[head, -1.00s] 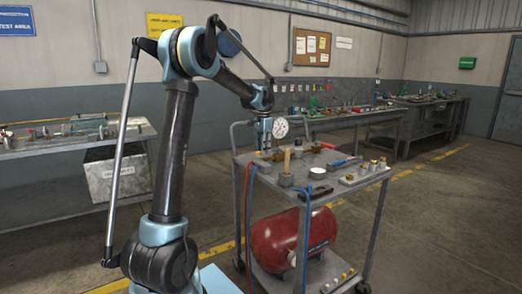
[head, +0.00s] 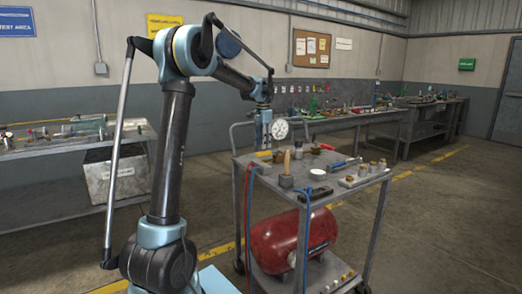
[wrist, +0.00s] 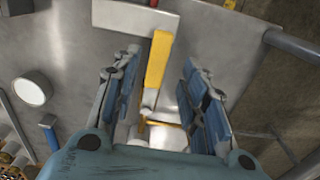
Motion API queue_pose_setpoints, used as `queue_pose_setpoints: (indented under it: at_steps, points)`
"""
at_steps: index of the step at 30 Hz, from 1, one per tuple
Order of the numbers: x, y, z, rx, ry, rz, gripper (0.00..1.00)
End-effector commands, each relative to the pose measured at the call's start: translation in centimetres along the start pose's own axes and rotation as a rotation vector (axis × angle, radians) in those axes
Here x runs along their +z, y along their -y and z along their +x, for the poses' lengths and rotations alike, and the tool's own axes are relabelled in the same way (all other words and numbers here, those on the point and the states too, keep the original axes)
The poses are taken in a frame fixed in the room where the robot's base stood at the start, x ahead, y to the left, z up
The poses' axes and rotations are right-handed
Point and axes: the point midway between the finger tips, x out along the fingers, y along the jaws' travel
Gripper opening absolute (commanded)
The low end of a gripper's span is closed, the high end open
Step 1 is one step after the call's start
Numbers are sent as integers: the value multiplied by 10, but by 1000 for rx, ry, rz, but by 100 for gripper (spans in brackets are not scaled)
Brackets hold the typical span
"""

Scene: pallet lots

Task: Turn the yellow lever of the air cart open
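The air cart (head: 240,160) stands to the right of my arm in the head view, with a red tank (head: 288,243) on its lower shelf. My gripper (wrist: 160,60) is open, with its two fingers apart. In the wrist view the yellow lever (wrist: 157,60) shows between the fingers, with visible gaps on both sides. The lever runs up the picture from a pale fitting at its lower end. In the head view my gripper (head: 263,138) is over the cart's back left part, beside a round white gauge (head: 279,129). Contact with the lever cannot be made out.
A white round item (head: 317,174), a tan upright item (head: 286,162), a blue-handled tool (head: 343,164) and several brass fittings crowd the cart top. Blue and red hoses hang at its front. Workbenches line the wall. Floor to the cart's right is clear.

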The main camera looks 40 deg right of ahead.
Motion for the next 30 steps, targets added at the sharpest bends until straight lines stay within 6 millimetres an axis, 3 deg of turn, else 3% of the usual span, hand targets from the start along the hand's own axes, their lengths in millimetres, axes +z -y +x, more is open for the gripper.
queue_pose_setpoints:
  at_steps: [6, 12, 18, 30]
  points:
    - [0, 0, -43, 0, 0, 0, 40]
    - [0, 0, -69, 0, 0, 0, 40]
    - [1, 0, -79, 0, 0, -1, 40]
    - [1, 1, -79, 0, 0, -1, 40]
